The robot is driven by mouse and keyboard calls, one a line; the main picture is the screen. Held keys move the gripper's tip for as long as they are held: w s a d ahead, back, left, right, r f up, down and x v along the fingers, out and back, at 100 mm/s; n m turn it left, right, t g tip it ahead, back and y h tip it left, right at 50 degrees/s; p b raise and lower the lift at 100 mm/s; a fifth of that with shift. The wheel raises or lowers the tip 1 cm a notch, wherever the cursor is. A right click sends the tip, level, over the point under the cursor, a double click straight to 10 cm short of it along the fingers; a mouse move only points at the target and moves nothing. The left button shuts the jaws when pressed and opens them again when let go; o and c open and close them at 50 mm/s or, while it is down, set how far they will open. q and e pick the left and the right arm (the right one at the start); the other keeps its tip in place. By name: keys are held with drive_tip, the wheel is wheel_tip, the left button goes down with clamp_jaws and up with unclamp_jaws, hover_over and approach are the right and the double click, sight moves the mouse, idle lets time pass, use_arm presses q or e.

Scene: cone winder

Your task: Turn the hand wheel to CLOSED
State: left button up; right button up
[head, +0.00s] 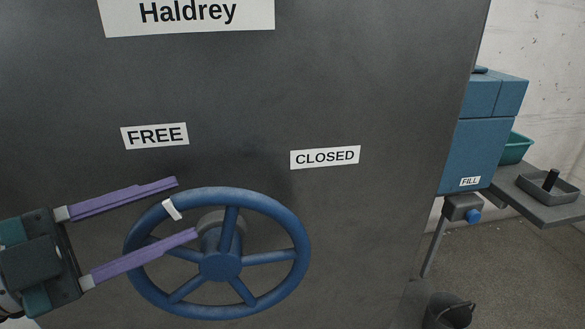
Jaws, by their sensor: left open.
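The blue spoked hand wheel (219,266) is mounted on the front of a dark grey panel. A white mark (172,210) on its rim is at the upper left, below the FREE label (155,135). The CLOSED label (325,157) is to the upper right of the wheel. My left gripper (187,208) comes in from the left with its two purple fingers apart. One finger lies above the upper-left rim and the other crosses in front of the wheel towards the hub, so the rim and mark appear between them. Contact cannot be told. My right gripper is not in view.
A blue box (477,155) with a FILL label stands at the right, beside a grey shelf (545,208) bearing a tray (530,186) and a green bin (516,148). A black bucket (447,313) is on the floor. The panel right of the wheel is clear.

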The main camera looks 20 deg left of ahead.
sight(212, 242)
use_arm(q)
drive_tip(key=shift+x, duration=2.4)
drive_tip(key=shift+c, duration=0.3)
clamp_jaws()
